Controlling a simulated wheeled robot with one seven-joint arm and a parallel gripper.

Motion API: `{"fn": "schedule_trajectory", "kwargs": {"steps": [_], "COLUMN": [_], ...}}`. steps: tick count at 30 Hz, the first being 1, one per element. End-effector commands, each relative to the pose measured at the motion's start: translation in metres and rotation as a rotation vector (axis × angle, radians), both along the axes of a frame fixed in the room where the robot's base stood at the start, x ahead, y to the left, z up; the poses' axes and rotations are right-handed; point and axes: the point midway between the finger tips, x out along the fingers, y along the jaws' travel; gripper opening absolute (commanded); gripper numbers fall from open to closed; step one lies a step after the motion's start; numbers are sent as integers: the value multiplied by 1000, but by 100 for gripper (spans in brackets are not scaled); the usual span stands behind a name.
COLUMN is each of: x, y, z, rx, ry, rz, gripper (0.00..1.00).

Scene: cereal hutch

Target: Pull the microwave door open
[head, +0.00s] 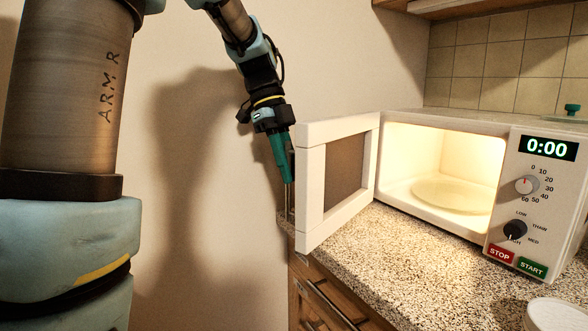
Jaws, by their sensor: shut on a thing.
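The white microwave (447,125) stands on the speckled counter at the right, its lit inside showing a round glass plate (452,196). Its door (310,226) is swung wide open on its left-hand hinge and sticks out toward me, with a dark window in a white frame. My gripper (289,183) reaches down at the door's outer edge, on the far side from the hinge. It is shut on the door handle (289,211), which shows only as a thin upright bar beside the edge. The fingertips are partly hidden by the door.
The granite-like counter (400,256) runs below the microwave, with wooden drawers (325,300) under it. A white round container (556,315) is at the lower right. A small green-handled thing (572,109) is on top of the microwave. A bare wall is behind my arm.

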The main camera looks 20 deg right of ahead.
Motion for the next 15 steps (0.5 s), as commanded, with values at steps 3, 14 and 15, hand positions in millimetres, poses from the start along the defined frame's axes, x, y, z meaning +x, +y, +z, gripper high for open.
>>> {"fn": "schedule_trajectory", "kwargs": {"steps": [3,14,15], "x": [0,0,0], "y": [1,0,0], "z": [0,0,0], "rx": [2,1,1], "ry": [0,0,0], "rz": [1,2,2], "gripper": [0,37,42]}}
